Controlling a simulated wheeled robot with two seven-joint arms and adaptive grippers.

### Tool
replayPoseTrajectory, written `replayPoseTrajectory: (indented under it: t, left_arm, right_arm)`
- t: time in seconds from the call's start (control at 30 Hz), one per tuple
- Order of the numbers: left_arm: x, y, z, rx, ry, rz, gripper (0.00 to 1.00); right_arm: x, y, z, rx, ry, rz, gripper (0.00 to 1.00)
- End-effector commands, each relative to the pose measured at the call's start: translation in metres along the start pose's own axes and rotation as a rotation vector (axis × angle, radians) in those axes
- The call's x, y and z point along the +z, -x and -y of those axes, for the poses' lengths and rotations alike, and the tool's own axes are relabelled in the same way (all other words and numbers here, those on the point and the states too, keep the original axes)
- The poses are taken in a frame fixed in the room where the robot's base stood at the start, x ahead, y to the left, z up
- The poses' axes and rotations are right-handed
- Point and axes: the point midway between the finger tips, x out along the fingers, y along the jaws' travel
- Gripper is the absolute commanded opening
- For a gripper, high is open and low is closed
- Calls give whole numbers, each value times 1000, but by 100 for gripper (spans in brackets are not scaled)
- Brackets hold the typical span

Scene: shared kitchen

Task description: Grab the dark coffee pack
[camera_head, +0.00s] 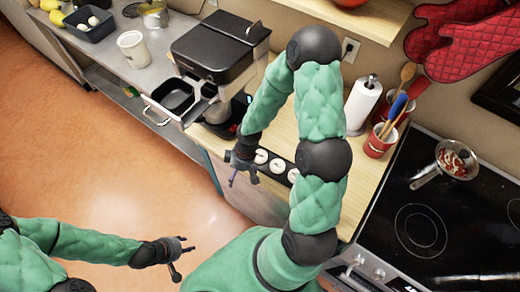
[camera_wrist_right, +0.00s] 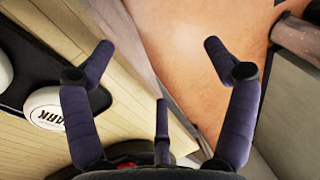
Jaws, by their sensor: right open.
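A black holder (camera_head: 269,173) on the wooden counter bears round white-lidded packs. One pack (camera_wrist_right: 45,108), with the letters "ARK" readable on its lid, shows at the left of the right wrist view. The head view shows the lids (camera_head: 261,156) too small to read. My right gripper (camera_head: 240,178) is open and empty, beside the holder near the counter's front edge; its spread fingers (camera_wrist_right: 160,62) show floor and counter edge between them. My left gripper (camera_head: 184,262) is open and empty, low over the floor, away from the counter.
A paper towel roll (camera_head: 361,103) and a red utensil cup (camera_head: 380,142) stand to the right. The stove (camera_head: 455,220) holds a pan (camera_head: 458,158).

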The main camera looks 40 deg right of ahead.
Motion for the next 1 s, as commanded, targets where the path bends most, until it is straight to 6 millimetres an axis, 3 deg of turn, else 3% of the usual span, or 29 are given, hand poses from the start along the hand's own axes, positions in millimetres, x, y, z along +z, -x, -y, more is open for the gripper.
replayPoseTrajectory:
  t: [0.03, 0.07, 0.3, 0.53, 0.67, 1.0]
  left_arm:
    - [1, 12, -5, 0, 0, 1, 40]
    - [1, 16, -6, 0, 0, 1, 40]
    - [1, 8, -3, 0, 0, 1, 40]
    - [1, 8, -3, 0, 0, 1, 40]
    - [0, 7, -3, 0, -1, 1, 40]
    - [0, 0, 0, 0, -1, 1, 40]
  right_arm:
    - [-1, 21, -4, 14, 21, 4, 86]
    - [-1, 29, -8, 22, 36, 8, 86]
    - [0, 78, -50, 127, 217, 67, 86]
    - [8, 122, -79, 210, 330, 133, 86]
    - [12, 121, -86, 222, 347, 150, 86]
    - [16, 79, -96, 223, 348, 149, 86]
